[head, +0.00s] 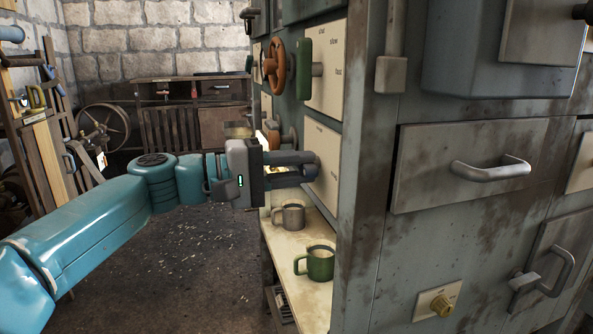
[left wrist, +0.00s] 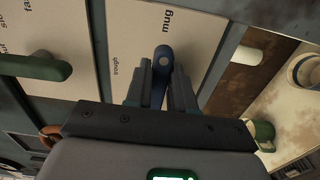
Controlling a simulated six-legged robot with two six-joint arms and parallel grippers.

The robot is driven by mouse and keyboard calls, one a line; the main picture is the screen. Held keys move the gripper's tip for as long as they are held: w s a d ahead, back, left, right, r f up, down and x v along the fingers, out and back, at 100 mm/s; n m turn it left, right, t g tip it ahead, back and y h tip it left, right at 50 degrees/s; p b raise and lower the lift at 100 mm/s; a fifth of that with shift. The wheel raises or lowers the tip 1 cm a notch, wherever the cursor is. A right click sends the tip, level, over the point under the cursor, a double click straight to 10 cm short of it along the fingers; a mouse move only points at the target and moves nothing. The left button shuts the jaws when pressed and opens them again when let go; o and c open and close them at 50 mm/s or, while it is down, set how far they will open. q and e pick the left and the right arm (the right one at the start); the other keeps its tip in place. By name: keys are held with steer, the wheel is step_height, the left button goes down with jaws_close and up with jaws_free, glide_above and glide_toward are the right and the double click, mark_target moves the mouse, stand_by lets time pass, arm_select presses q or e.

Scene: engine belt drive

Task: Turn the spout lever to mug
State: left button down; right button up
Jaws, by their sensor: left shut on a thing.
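The spout lever is a dark blue bar with a rounded end (left wrist: 164,54), seen in the left wrist view against a cream label plate (left wrist: 192,62). Its end lies beside the word "mug"; another word ending in "ough" is at its left. My left gripper (left wrist: 160,84) is shut on the lever, one finger on each side. In the head view my left gripper (head: 292,170) reaches the lower cream plate (head: 322,164) on the cabinet's side, and the fingers mostly hide the lever. A grey mug (head: 293,217) and a green mug (head: 319,264) stand on the shelf below. My right gripper is out of view.
An orange handwheel (head: 271,65) and a green lever (head: 304,68) stick out above my left gripper. The pale shelf (head: 308,299) juts out below. The cabinet front with its drawer handle (head: 490,170) fills the right. Open floor (head: 190,270) lies at left.

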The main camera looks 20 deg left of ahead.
arm_select(q)
steer(key=c, duration=1)
jaws_free()
steer(key=shift+s+a, duration=0.1)
steer(key=p+v, duration=0.1)
steer(key=v, duration=1.5)
